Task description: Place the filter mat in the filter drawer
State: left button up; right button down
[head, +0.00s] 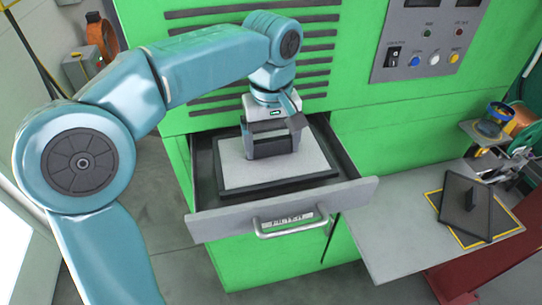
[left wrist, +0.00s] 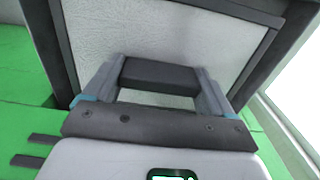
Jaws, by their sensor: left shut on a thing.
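The filter mat (head: 240,170) is a pale rectangular pad with a dark frame. In the head view it lies flat within the open filter drawer (head: 235,222); I cannot tell whether it rests on the drawer floor. My left gripper (head: 272,145) is above the mat, shut on its dark grip block. In the left wrist view the two fingers of my left gripper (left wrist: 158,78) close on that block from both sides, and the pale mat (left wrist: 160,30) with its dark frame shows behind. The gripper hides part of the mat. My right gripper is not in view.
The drawer sticks out of a green cabinet (head: 400,140), with a bar handle (head: 290,222) in front. A control panel (head: 425,40) is above right.

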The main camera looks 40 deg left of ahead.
aim_at(271, 153)
pick_arm(q)
notch_tip(271, 153, down, 4)
jog(key=shift+s+r, duration=0.15)
jog(key=shift+w+a+f, duration=0.15)
jog(key=shift+w+f, duration=0.1)
jog(key=shift+f, duration=0.05)
jog(key=shift+s, duration=0.1)
jog(key=shift+f, duration=0.1)
jog(key=o, duration=0.9)
jog(key=shift+f, duration=0.1)
